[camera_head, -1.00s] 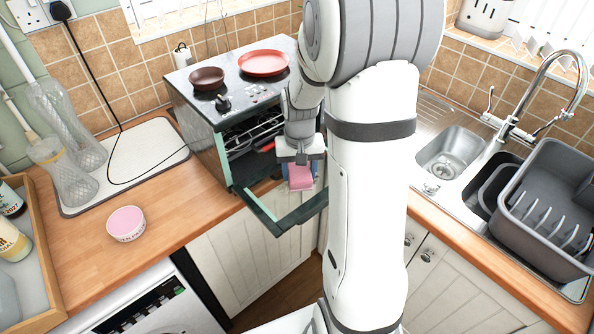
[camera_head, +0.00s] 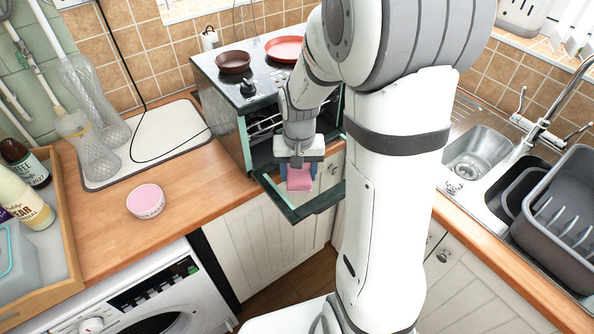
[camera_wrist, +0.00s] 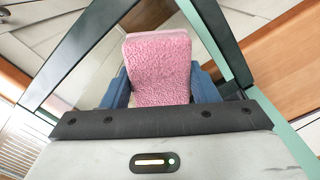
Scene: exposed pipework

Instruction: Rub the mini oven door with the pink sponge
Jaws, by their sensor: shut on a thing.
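The mini oven (camera_head: 238,125) stands on the wooden counter with its door (camera_head: 317,208) folded down and open. The door is a dark frame with a see-through pane. The pink sponge (camera_head: 299,178) is in my gripper (camera_head: 298,176), over the inside of the open door. In the wrist view, the blue fingers of my gripper (camera_wrist: 160,85) are shut on the two sides of the pink sponge (camera_wrist: 158,65). The door frame (camera_wrist: 225,40) runs around it there. I cannot tell whether the sponge touches the pane.
A brown pan (camera_head: 234,62) and a red pan (camera_head: 285,48) sit on the oven top. A pink-topped bowl (camera_head: 146,201) is on the counter at left, near a tray of bottles (camera_head: 70,240). The sink (camera_head: 475,155) and a dish rack (camera_head: 560,220) are at right.

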